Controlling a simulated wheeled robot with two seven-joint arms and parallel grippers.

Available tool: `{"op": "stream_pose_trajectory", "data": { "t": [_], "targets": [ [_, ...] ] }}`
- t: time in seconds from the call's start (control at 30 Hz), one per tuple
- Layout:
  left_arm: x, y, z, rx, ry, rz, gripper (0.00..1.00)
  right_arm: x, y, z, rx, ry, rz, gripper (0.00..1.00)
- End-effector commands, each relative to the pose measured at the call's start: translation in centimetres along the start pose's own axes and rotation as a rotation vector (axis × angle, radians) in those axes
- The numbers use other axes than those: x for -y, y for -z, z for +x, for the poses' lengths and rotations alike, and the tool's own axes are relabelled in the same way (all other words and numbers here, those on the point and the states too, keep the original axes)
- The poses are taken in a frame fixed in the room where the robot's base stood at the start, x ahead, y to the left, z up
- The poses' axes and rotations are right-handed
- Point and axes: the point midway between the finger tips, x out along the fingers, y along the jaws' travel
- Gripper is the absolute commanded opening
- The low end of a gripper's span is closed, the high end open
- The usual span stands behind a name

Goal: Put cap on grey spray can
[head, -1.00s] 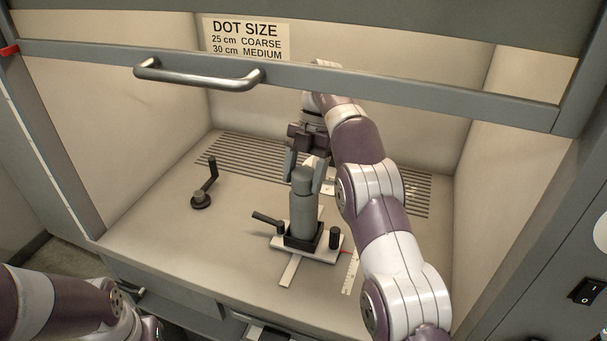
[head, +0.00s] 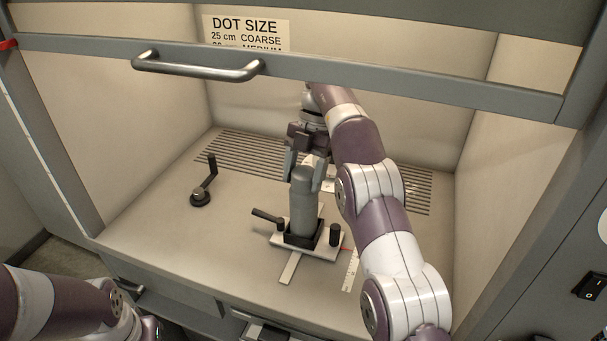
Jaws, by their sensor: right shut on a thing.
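The grey spray can (head: 303,218) stands upright in a black square holder on a white plate inside the booth. A grey cap (head: 303,180) is at the can's top, in line with it. I cannot tell whether it is fully seated. My right gripper (head: 304,172) reaches down from behind, its grey fingers on either side of the cap, shut on it. Part of the right finger is hidden behind the cap and can. My left arm (head: 60,305) shows at the lower left; its gripper is out of view.
The white plate (head: 326,252) carries a black lever and knob. A black crank (head: 201,197) stands on the booth floor to the left. A ruler strip (head: 352,272) lies at the right. The raised sash handle (head: 195,68) crosses above.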

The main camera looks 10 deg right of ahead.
Motion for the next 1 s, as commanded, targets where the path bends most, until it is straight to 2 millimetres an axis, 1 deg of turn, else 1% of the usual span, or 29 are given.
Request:
{"op": "stream_pose_trajectory", "data": {
  "t": [0.03,0.2,0.23,0.3,0.5,0.53,0.83,0.9,1.0],
  "targets": [
    [0.0,0.0,0.0,0.000,0.000,0.000,0.43,0.0,-0.1,0.3,-0.005,0.006,0.002,0.37],
    [0.0,0.0,0.1,0.000,0.000,0.000,0.43,0.0,-0.1,0.4,-0.007,0.007,0.002,0.37],
    [0.0,0.0,0.1,0.000,0.000,0.000,0.43,0.0,-0.1,0.4,-0.007,0.007,0.003,0.73],
    [0.0,0.0,0.1,0.000,0.000,0.000,0.43,0.0,-0.1,0.4,-0.007,0.007,0.002,0.94],
    [0.0,0.0,0.0,0.000,0.000,0.000,0.43,0.0,-0.1,0.3,-0.005,0.005,0.002,0.94],
    [0.0,0.0,0.0,0.000,0.000,0.000,0.43,0.0,-0.1,0.3,-0.005,0.005,0.002,1.00],
    [0.0,0.0,0.0,0.000,0.000,0.000,0.43,0.0,-0.1,0.2,-0.004,0.004,0.001,1.00],
    [0.0,0.0,-0.4,0.000,0.000,0.000,0.43,0.0,0.0,-0.1,-0.003,0.003,0.001,1.00],
    [0.0,0.2,-1.5,0.000,0.000,0.000,0.43,0.0,0.1,-1.1,-0.003,0.003,0.001,1.00]
  ]
}}
